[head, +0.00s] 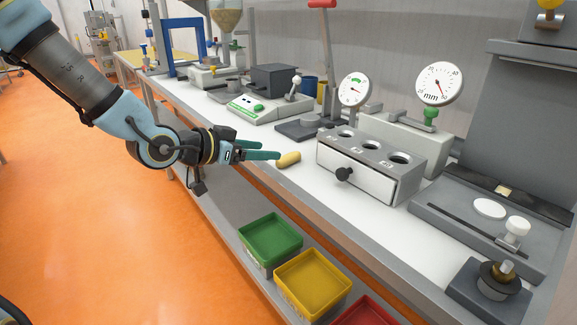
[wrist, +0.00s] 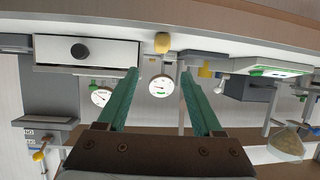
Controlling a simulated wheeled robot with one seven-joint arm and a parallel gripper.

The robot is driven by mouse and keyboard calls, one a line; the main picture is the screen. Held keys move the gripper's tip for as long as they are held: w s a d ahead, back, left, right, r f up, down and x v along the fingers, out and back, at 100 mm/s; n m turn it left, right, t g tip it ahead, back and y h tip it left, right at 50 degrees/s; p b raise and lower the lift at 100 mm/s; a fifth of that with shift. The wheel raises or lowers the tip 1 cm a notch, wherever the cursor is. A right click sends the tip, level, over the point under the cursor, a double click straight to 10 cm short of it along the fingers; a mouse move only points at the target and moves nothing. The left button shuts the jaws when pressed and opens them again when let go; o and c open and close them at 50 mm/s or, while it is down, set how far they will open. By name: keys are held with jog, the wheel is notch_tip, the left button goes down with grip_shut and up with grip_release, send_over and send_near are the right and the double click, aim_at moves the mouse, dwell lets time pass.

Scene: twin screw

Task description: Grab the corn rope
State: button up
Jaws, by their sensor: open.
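The corn rope, a short yellow rounded piece (head: 289,159), lies on the white bench top near its front edge, left of the grey drawer block. In the wrist view, which appears upside down, the corn rope (wrist: 162,43) shows near the top, just beyond the gap between the fingertips. My gripper (head: 277,155) has green fingers and reaches in from the left, its tips close to the corn rope's left end. In the wrist view my gripper (wrist: 158,74) is open, with nothing between its fingers. I cannot tell whether the tips touch the corn rope.
The grey block (head: 372,165) with a black-knobbed drawer stands to the right. A balance (head: 257,108) and a dark plate (head: 303,130) stand behind. Green (head: 270,240) and yellow (head: 313,281) bins sit below the bench front. The white surface around the corn rope is clear.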

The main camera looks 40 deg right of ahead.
aim_at(292, 157)
jog(key=x, duration=0.3)
jog(key=shift+s+d+f, duration=0.1)
jog(key=shift+s+f, duration=0.05)
jog(key=shift+a+f+p+x, duration=0.1)
jog(key=shift+f+p+x, duration=0.05)
jog(key=shift+x, duration=0.75)
jog(key=shift+a+f+p+x, duration=0.1)
jog(key=shift+f+p+x, duration=0.1)
jog(key=shift+x, duration=0.7)
jog(key=shift+f+p+x, duration=0.15)
jog(key=shift+x, duration=0.75)
jog(key=c, duration=1)
